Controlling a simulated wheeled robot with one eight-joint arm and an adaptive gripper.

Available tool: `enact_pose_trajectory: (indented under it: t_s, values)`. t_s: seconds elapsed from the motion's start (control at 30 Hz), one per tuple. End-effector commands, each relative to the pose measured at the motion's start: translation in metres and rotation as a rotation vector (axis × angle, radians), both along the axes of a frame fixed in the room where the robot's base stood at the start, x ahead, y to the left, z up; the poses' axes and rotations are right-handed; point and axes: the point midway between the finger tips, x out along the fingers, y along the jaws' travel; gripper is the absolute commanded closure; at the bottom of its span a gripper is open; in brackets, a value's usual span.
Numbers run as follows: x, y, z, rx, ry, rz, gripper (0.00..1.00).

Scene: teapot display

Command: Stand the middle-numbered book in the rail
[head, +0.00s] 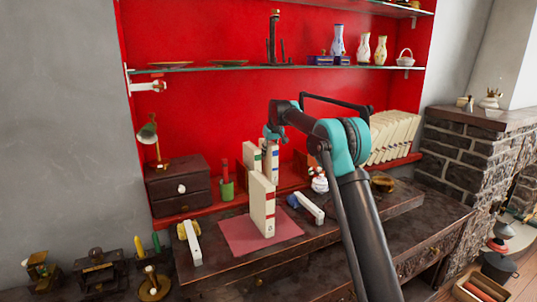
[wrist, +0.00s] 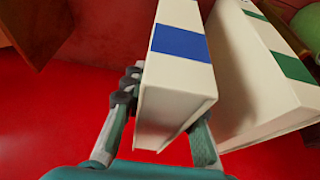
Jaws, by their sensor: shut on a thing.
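A white book with a blue band (head: 271,160) is in my gripper (head: 272,133), upright at the back near the red wall. In the wrist view my gripper (wrist: 165,100) is shut on this blue-banded book (wrist: 175,85), one finger on its left side, the other low on its right. A white book with a green band (head: 252,156) is close beside it; it also shows on the right in the wrist view (wrist: 255,75). A white book with a red band (head: 262,205) stands upright on a red mat. Spine numbers are unreadable. The rail cannot be clearly told apart.
A small drawer chest (head: 179,187) and a green cup (head: 227,190) stand left of the books. A row of leaning white books (head: 393,138) is at the right. A white and blue object (head: 306,206) lies right of the mat. A glass shelf (head: 225,68) spans above.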

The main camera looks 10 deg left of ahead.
Motion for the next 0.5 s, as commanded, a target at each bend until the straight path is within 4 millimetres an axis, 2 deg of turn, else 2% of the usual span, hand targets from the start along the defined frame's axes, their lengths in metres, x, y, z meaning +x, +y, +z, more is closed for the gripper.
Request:
enact_pose_trajectory:
  t_s: [0.43,0.47,0.5]
  values:
    - [0.0001,0.0000,-0.0054,0.000,0.000,0.000,1.00]
    - [0.0000,0.0000,-0.0053,0.000,0.000,0.000,0.69]
    - [0.0001,0.0000,-0.0052,0.000,0.000,0.000,0.64]
